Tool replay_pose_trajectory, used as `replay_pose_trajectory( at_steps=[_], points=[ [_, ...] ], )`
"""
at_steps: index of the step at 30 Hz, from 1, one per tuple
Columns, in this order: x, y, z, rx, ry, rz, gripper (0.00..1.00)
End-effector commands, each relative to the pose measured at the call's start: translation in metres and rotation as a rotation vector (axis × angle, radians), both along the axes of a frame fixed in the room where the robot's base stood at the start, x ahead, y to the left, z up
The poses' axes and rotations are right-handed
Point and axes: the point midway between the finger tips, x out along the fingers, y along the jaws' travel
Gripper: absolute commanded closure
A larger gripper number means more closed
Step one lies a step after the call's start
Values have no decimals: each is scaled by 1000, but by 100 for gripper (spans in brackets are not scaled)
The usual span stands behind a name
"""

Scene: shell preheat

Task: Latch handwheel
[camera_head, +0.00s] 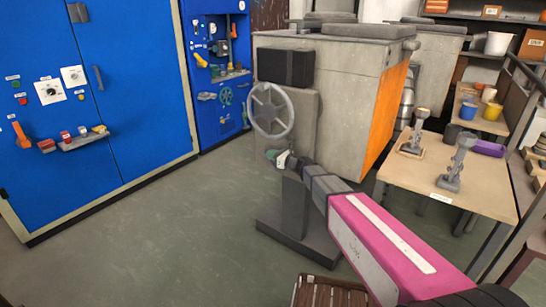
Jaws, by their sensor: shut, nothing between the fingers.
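The handwheel (284,124) is a grey spoked wheel. It stands upright on the front of a grey box on a pedestal (297,205), in the middle of the view. My gripper (274,156) is just below the wheel's lower rim, at the end of my grey and pink arm. It is small and partly dark here. It is shut with nothing held. I cannot tell whether it touches the rim. No separate latch part can be made out.
A large grey cabinet with an orange side (391,110) stands behind the wheel. Blue control cabinets (130,110) stand at left. A wooden table (480,190) with two grey fixtures is at right. A slatted wooden crate (318,291) is low in front. The grey floor at left is clear.

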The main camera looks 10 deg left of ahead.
Motion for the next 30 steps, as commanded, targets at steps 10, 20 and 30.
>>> replay_pose_trajectory(
  at_steps=[10,20,30],
  points=[
    [1,1,1,0,0,0,100],
    [-3,-5,6,0,-1,-1,100],
    [-26,-47,49,1,-1,-3,100]
  ],
)
